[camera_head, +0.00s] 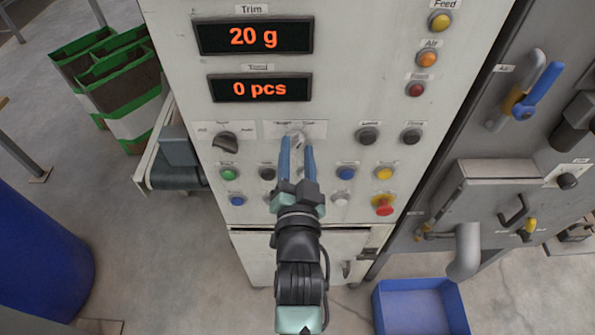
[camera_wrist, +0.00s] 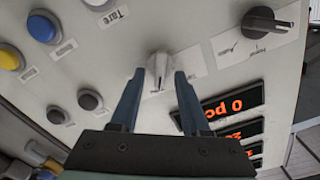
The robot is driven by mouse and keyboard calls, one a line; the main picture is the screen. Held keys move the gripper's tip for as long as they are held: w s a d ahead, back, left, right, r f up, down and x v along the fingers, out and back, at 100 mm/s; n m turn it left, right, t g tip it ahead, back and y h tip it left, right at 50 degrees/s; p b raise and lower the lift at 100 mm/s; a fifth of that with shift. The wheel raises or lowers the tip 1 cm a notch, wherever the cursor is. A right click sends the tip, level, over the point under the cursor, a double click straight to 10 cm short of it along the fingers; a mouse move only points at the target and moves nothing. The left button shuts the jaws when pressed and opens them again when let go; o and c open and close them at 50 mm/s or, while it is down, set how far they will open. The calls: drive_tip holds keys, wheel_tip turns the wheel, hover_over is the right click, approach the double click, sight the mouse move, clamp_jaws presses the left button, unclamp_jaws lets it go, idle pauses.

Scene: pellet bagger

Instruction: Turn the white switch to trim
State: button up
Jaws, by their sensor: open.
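The white switch (camera_head: 298,137) is a rotary knob on a pale label plate, mid-panel below the displays. In the wrist view, the white switch (camera_wrist: 158,66) stands out from the panel, just beyond and between my fingertips. Its exact pointing direction and the small words on its plate are hard to read. My gripper (camera_head: 297,147) is open, with one blue finger on each side of the switch. In the wrist view, my gripper (camera_wrist: 160,76) holds nothing, and I see no clear contact with the switch.
A black rotary switch (camera_head: 226,141) sits left of the white one. Several push buttons surround it, including a red emergency button (camera_head: 383,206). The upper display (camera_head: 254,37), labelled Trim, reads 20 g; the lower display (camera_head: 260,88) reads 0 pcs. A blue bin (camera_head: 421,306) stands on the floor.

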drive_tip(key=s+b, duration=0.2)
drive_tip(key=s, duration=1)
drive_tip(key=shift+s, duration=0.3)
